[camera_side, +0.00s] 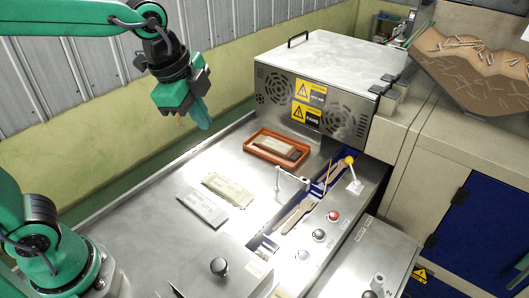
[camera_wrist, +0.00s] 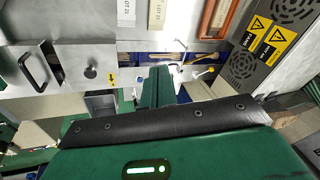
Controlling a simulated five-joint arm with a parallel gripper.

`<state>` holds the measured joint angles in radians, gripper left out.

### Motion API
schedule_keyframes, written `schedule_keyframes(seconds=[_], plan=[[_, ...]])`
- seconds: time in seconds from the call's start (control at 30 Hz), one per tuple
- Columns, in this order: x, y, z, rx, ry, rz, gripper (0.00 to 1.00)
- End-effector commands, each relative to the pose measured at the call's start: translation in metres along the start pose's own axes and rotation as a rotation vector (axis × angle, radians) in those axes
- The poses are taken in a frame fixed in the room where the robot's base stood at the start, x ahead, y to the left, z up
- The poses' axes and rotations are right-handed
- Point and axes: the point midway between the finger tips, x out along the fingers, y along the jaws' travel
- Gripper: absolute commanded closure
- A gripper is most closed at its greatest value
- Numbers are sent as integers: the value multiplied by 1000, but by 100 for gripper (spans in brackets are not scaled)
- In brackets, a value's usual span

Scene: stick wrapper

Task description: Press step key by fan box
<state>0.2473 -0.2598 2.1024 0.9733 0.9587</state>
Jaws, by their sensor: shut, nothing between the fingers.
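The fan box (camera_side: 330,75) is a steel housing with round fan grilles and yellow warning labels. Its labelled side also shows at the right of the wrist view (camera_wrist: 262,45). My gripper (camera_side: 203,122) is shut and empty, raised above the deck's back left, well apart from the buttons. Its green fingers show in the wrist view (camera_wrist: 158,72).
An orange tray (camera_side: 250,148) holds a brown packet. Two pale packets (camera_side: 229,189) lie left of it. Wooden sticks (camera_side: 295,215) lie in a blue channel beside a yellow-knobbed lever (camera_side: 349,160). A black knob (camera_side: 218,266) stands at the front.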

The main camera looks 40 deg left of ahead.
Motion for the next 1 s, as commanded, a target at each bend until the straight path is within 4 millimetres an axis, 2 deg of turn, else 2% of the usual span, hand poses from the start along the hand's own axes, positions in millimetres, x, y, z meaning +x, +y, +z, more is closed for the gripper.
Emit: schedule_keyframes(seconds=[0.3, 0.53, 1.0], plan=[[26, -12, -54, 448, -2, 71, 100], [49, -14, -94, 771, 9, 121, 100], [108, 3, -174, 1435, 64, 220, 100]])
